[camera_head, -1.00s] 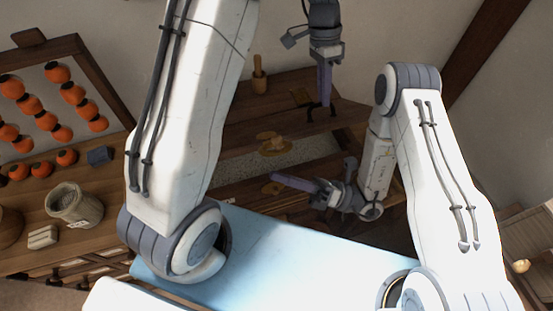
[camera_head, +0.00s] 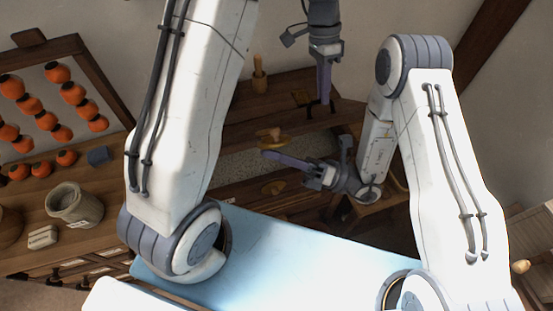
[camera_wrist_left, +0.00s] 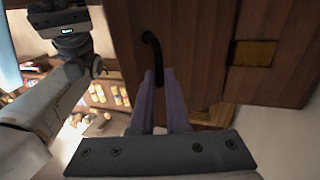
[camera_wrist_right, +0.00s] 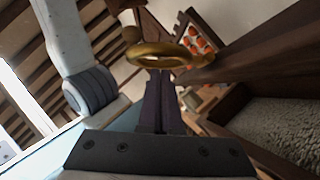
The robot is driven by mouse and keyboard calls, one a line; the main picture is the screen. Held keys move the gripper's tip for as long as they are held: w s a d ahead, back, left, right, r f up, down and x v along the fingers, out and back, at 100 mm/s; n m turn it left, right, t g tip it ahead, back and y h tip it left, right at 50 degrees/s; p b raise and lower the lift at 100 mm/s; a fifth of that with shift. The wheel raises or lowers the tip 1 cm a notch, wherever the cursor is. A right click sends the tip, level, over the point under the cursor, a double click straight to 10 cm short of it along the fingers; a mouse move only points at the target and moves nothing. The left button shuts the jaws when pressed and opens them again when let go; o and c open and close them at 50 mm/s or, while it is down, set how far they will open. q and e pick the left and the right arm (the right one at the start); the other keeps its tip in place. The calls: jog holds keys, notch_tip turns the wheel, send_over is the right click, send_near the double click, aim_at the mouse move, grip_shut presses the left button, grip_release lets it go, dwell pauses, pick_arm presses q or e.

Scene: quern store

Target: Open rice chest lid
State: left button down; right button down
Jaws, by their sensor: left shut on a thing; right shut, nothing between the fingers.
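The rice chest stands at the back centre in the head view, with pale grain (camera_head: 235,165) showing in it. Its dark wooden lid (camera_head: 240,130) appears raised at the back; how far is unclear. In the left wrist view, a wooden panel (camera_wrist_left: 195,40) has a black curved handle (camera_wrist_left: 151,48) and a brass plate (camera_wrist_left: 255,53). My left gripper (camera_head: 325,98) points down, shut on the black handle. My right gripper (camera_head: 268,154) is shut and empty, pointing left over the chest opening, near a brass round piece (camera_head: 270,136) that also shows in the right wrist view (camera_wrist_right: 165,60).
On the left, a counter holds a grain sack (camera_head: 75,205), a dark grey block (camera_head: 98,155) and a rack of orange fruit (camera_head: 45,120). My own arms cover much of the view.

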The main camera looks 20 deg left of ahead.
pick_arm(q)
jog(key=shift+s+f, duration=0.1)
jog(key=shift+f, duration=0.25)
jog(key=c, duration=0.9)
grip_release()
jog(key=shift+r, duration=0.2)
